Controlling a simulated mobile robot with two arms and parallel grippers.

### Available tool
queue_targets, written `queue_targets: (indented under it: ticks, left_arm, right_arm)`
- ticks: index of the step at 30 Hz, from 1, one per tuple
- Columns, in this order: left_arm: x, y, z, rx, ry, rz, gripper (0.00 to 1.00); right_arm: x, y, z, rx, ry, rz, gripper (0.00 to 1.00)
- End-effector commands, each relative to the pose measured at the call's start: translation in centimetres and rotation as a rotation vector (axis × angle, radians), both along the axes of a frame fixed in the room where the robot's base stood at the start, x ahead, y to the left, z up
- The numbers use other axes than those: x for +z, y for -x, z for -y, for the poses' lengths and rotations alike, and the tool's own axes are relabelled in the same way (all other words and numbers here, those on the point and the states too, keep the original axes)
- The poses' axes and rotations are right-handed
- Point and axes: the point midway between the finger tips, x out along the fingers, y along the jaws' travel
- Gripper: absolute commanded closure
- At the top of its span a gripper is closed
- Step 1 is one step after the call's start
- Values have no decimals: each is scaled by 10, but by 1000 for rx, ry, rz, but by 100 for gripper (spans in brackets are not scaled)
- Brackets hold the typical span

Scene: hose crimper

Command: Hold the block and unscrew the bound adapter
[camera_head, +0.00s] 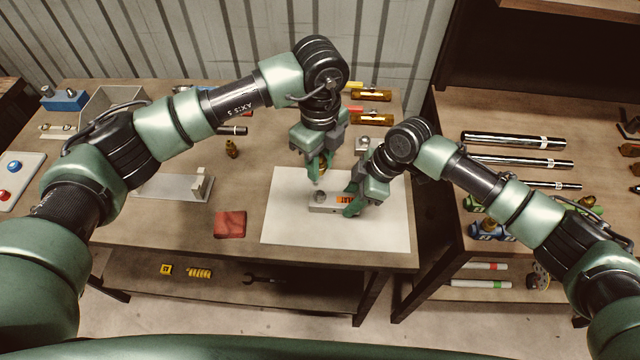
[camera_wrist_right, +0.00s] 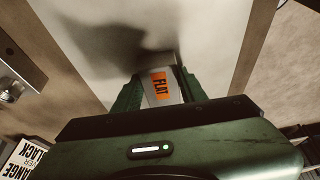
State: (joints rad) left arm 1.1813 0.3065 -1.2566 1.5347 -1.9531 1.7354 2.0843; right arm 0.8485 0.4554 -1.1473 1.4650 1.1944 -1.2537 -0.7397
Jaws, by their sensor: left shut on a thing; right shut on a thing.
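The block (camera_head: 325,208) is a light grey metal piece with an orange FLAT label, lying on a white sheet. A round dark fitting or hole shows on its top, left of the label. My right gripper (camera_head: 353,203) is shut on the block's right end. The right wrist view shows the labelled block (camera_wrist_right: 158,88) between that gripper's fingers (camera_wrist_right: 157,95). My left gripper (camera_head: 318,172) is above and behind the block, fingers down, shut on the brass-coloured adapter (camera_head: 323,168). The fingers hide most of the adapter. It appears clear of the block.
The white sheet (camera_head: 285,225) lies on the wooden bench with free room around the block. A small brass fitting (camera_head: 231,148) stands behind. Rods (camera_head: 515,142) lie on the right shelf.

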Motion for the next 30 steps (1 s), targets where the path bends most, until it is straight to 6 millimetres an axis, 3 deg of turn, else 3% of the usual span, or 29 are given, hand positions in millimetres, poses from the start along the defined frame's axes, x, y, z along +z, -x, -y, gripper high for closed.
queue_targets:
  ticks: [1, 2, 4, 17, 30]
  left_arm:
    - [0, 0, 0, 0, 0, 0, 100]
    - [0, 0, 0, 0, 0, 0, 100]
    - [0, 0, 0, 0, 0, 0, 100]
    - [0, 0, 0, 0, 0, 0, 100]
    - [0, 0, 0, 0, 0, 0, 100]
  right_arm:
    - [0, 0, 0, 0, 0, 1, 100]
    - [0, 0, 0, 0, 0, 1, 50]
    - [0, 0, 0, 0, 0, 1, 33]
    - [8, -1, 4, -1, 0, 2, 33]
    - [87, -1, 37, -2, 1, 4, 33]
